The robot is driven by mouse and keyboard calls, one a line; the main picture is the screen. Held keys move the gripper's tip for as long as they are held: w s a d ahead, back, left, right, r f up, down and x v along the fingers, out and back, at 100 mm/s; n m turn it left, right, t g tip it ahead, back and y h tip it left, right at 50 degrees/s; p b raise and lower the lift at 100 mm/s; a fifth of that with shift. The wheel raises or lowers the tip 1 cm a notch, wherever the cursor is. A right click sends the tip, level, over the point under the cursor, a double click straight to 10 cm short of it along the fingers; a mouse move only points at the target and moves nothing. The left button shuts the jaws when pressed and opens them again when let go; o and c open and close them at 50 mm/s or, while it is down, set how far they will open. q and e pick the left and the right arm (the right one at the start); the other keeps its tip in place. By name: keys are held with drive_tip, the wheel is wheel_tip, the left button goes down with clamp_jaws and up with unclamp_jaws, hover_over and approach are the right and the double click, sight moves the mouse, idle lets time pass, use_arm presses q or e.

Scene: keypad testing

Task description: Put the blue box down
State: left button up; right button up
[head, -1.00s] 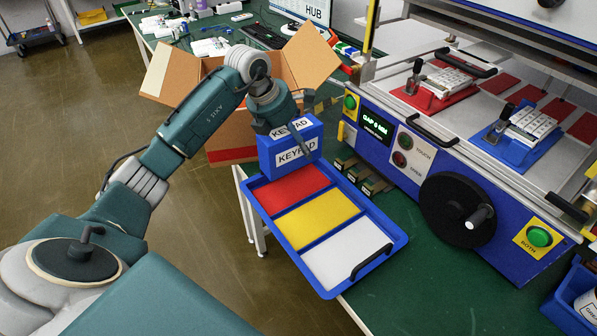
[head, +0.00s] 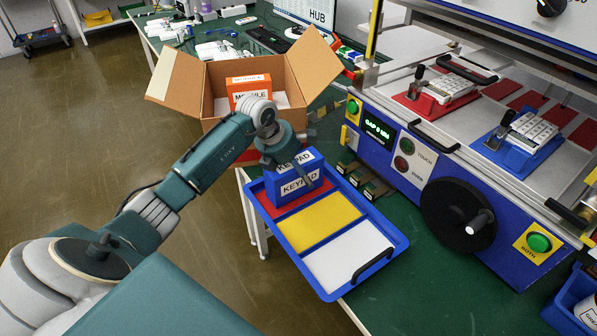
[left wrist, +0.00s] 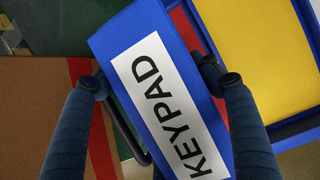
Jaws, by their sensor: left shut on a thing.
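The blue box (head: 292,195) with white KEYPAD labels is over the red section (head: 318,197) of the blue tray (head: 397,243). It looks upright and very low there; I cannot tell whether its base touches the red surface. My left gripper (head: 287,166) is shut on the box from above. In the left wrist view, the fingers of the gripper (left wrist: 156,82) are on both sides of the blue box (left wrist: 118,42), and the tray's yellow section (left wrist: 262,60) shows beyond it. My right gripper is not in view.
The tray's yellow section (head: 318,222) and white section (head: 345,255) are bare. Behind is an open cardboard box (head: 212,105) with an orange MODULE box (head: 247,88) inside. A blue machine (head: 385,160) with a black handwheel (head: 458,212) stands to the right.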

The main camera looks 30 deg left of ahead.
use_arm(q)
drive_tip(key=o, duration=1)
drive_tip(key=shift+f, duration=0.1)
drive_tip(key=shift+c, duration=0.2)
drive_tip(key=o, duration=0.4)
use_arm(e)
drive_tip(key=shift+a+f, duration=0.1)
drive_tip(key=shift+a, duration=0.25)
use_arm(q)
drive_tip(key=shift+r, duration=0.2)
drive_tip(key=b+v, duration=0.1)
drive_tip(key=v, duration=1.1)
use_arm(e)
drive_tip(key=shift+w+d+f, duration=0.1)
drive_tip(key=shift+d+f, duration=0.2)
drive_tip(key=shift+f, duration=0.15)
use_arm(q)
drive_tip(key=shift+s+a+f, duration=0.1)
drive_tip(key=shift+s+f, duration=0.05)
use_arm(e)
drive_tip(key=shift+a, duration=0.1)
